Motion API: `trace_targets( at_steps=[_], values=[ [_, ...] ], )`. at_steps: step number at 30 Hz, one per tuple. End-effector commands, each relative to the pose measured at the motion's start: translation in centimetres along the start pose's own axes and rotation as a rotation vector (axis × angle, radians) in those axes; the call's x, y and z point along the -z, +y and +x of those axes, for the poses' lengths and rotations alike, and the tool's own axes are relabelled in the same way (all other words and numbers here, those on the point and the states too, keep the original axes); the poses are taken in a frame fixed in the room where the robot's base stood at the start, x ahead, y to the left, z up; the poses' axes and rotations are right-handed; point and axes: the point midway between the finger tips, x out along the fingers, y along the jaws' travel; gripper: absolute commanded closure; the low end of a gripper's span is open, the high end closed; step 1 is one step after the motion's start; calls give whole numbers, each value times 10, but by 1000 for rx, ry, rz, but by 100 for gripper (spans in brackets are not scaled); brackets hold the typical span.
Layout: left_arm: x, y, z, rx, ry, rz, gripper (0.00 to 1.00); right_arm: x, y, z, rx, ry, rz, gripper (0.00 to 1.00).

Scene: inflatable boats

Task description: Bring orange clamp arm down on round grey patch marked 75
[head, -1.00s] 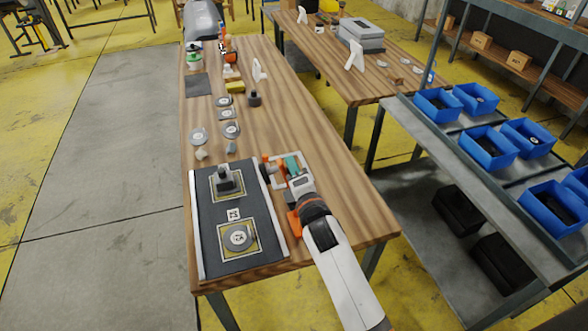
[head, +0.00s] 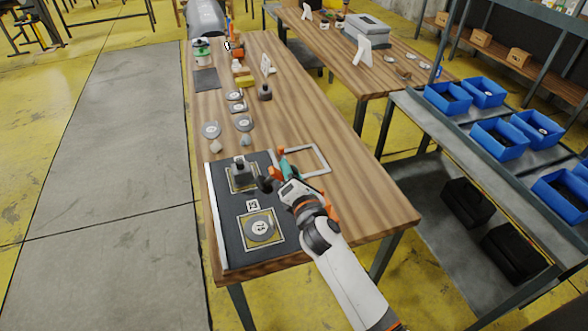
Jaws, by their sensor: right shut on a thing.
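The round grey patch marked 75 (head: 262,229) lies flat in a pale square on the dark mat (head: 236,255), at the near end of the wooden table. My right gripper (head: 273,180) hangs over the mat's right side, up and slightly right of the patch. It is shut on what looks like the orange clamp arm (head: 281,154), with a dark round end by the fingers. The fingers and my wrist hide much of the clamp, so the exact grip is unclear. The clamp arm is apart from the patch. My left gripper is not in view.
A dark weight (head: 239,170) stands on the mat's other square, close to my right gripper. A pale rectangular frame (head: 318,158) lies beside the mat. Loose grey discs (head: 243,123) lie farther back. The table's right side is largely clear.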

Motion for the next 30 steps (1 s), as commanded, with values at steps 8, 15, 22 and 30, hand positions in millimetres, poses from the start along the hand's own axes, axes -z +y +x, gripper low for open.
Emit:
trace_targets(
  at_steps=[8,15,22,30],
  values=[
    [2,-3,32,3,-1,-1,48,-49,1,0,9,-2,-258,100],
    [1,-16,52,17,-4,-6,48,-83,9,0,7,-1,-469,100],
    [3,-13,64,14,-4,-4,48,-106,18,0,7,0,-621,100],
    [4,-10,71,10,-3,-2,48,-119,26,0,6,0,-720,100]
  ],
)
